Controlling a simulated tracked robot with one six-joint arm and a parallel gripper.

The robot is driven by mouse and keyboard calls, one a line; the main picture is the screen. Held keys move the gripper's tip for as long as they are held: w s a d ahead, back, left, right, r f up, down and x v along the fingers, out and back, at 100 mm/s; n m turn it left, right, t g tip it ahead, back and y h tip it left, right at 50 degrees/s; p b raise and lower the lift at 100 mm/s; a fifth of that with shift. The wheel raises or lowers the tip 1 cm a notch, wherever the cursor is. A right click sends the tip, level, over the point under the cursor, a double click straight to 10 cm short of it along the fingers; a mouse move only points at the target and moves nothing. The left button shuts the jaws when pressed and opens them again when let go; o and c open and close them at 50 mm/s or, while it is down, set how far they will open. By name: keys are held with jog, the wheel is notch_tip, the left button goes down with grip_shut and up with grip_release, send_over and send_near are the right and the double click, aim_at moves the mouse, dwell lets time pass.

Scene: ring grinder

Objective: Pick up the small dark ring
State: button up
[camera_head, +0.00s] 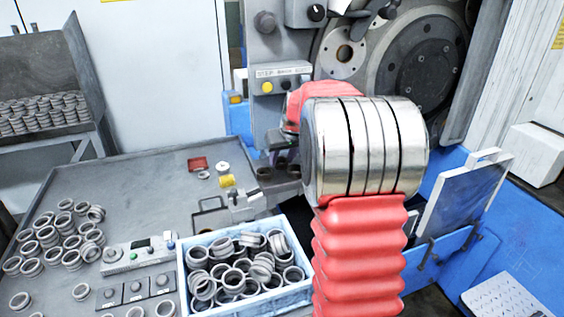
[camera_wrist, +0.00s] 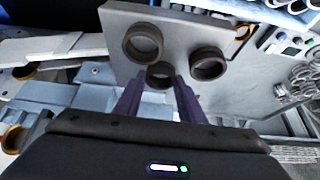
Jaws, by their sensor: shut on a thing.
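The small dark ring (camera_wrist: 159,84) is between the fingertips of my gripper (camera_wrist: 159,77) in the wrist view. My gripper is shut on it, at the edge of a grey plate (camera_wrist: 180,30). I cannot tell whether the ring still touches the plate. Two other dark rings stand on the plate, one at the upper left (camera_wrist: 143,59) and one at the right (camera_wrist: 208,73). Small dark rings (camera_head: 264,174) show beside the arm there.
A blue-white crate (camera_head: 240,304) full of grey rings stands on the grey table (camera_head: 130,185). Loose rings (camera_head: 60,240) lie at the table's left. The grinder (camera_head: 400,70) rises behind.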

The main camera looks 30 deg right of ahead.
notch_tip(320, 180, up, 9)
jog(key=shift+r, duration=0.2)
jog(key=shift+s, duration=0.15)
dwell(0.6)
send_near(283, 170)
jog(key=shift+s+a+r, duration=0.9)
jog(key=shift+s+r, duration=1.3)
jog(key=shift+s, duration=1.6)
jog(key=shift+s, duration=0.1)
